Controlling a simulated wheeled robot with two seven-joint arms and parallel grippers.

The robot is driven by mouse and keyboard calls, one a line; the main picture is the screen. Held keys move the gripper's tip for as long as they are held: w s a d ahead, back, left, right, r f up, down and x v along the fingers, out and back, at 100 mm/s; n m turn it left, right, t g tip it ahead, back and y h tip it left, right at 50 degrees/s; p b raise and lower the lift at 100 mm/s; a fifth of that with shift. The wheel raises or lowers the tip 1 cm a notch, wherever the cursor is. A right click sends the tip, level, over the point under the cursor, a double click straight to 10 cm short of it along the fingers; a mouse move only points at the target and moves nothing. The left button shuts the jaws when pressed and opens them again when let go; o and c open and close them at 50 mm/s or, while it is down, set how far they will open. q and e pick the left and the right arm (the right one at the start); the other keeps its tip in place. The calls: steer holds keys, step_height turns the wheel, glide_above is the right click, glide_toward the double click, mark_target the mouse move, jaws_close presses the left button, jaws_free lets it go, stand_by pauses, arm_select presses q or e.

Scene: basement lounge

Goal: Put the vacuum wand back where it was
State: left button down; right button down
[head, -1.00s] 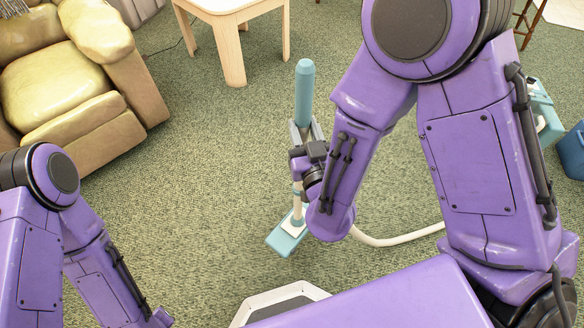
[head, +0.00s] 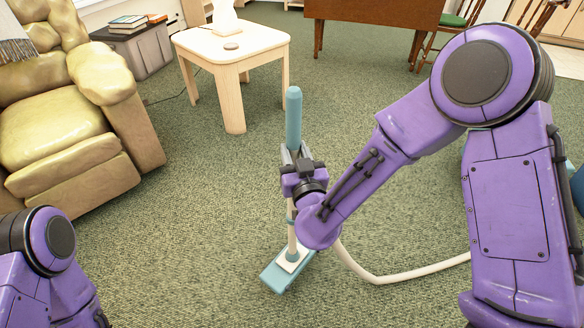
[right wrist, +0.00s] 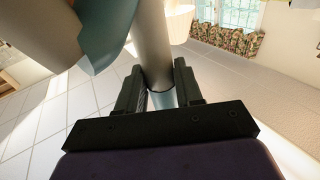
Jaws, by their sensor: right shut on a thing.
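The vacuum wand (head: 293,118) has a teal handle at the top, a pale tube and a flat teal and white floor head (head: 287,268) at the bottom. It stands nearly upright, with its head at the carpet. My right gripper (head: 297,160) is shut around the wand below the teal handle. In the right wrist view the wand's tube (right wrist: 154,45) passes between the two dark fingers (right wrist: 160,92). A white hose (head: 390,277) runs from the wand to the right, behind my right arm. My left gripper is outside the head view; only part of my left arm shows.
A yellow-green armchair (head: 60,120) stands at the left. A light wooden side table (head: 203,42) with a tissue box stands behind the wand. A brown desk (head: 375,10) and a chair with a green seat (head: 455,18) are at the back. Open carpet surrounds the wand.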

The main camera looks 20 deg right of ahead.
steer(key=w+f, duration=0.2)
steer(key=f, duration=0.1)
steer(key=shift+w+d+b, duration=0.15)
steer(key=shift+w+b, duration=0.2)
steer(key=shift+b, duration=0.05)
steer(key=f+b, duration=0.1)
steer(key=f, duration=0.2)
steer(key=shift+w+f, duration=0.2)
steer(key=c, duration=1.1)
jaws_free()
steer(key=shift+f, duration=0.25)
steer(key=o, duration=0.4)
steer(key=shift+c, duration=0.2)
steer(key=shift+r, duration=0.1)
